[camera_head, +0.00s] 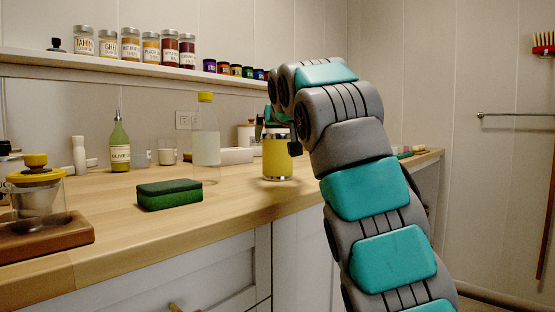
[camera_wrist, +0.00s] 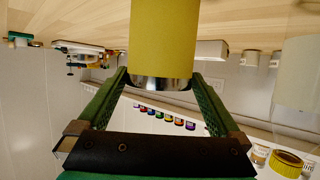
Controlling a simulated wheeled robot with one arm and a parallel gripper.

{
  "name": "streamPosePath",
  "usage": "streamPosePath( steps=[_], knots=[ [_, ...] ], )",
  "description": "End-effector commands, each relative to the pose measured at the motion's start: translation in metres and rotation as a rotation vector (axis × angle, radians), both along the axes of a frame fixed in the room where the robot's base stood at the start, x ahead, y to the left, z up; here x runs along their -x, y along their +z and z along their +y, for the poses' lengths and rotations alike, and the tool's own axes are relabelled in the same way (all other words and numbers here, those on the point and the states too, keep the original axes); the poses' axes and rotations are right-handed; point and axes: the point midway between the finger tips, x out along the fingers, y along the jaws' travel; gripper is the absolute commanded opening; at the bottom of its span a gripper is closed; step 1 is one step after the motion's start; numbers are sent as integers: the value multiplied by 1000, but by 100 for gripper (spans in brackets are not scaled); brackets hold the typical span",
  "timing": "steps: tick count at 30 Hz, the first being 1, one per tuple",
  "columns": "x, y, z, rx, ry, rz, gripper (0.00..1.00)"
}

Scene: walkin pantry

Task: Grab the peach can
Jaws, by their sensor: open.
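A yellow can (camera_head: 277,158) with metal rims stands upright on the wooden counter, beside my arm; no label is readable on it. In the wrist view, which is upside down, the yellow can (camera_wrist: 162,40) fills the top middle, its metal rim toward my gripper. My gripper (camera_wrist: 160,76) is open, its green fingers on either side of the can's rim end. I cannot tell whether they touch it. In the head view my arm and wrist hide most of the gripper at the can's top.
A clear bottle with a yellow cap (camera_head: 206,135) stands left of the can. A green sponge (camera_head: 169,194), an olive oil bottle (camera_head: 119,148) and a glass jar on a wooden board (camera_head: 40,238) are farther left. A wall shelf (camera_head: 130,67) holds several jars.

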Motion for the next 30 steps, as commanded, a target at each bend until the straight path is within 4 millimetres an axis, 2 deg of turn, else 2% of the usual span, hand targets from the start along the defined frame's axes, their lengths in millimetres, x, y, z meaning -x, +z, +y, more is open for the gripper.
streamPosePath(
  steps=[9,16,30],
  knots=[
    [-36,-17,7,0,1,0,100],
    [-37,-19,7,0,0,-1,99],
    [-37,-19,7,0,0,0,46]
  ],
)
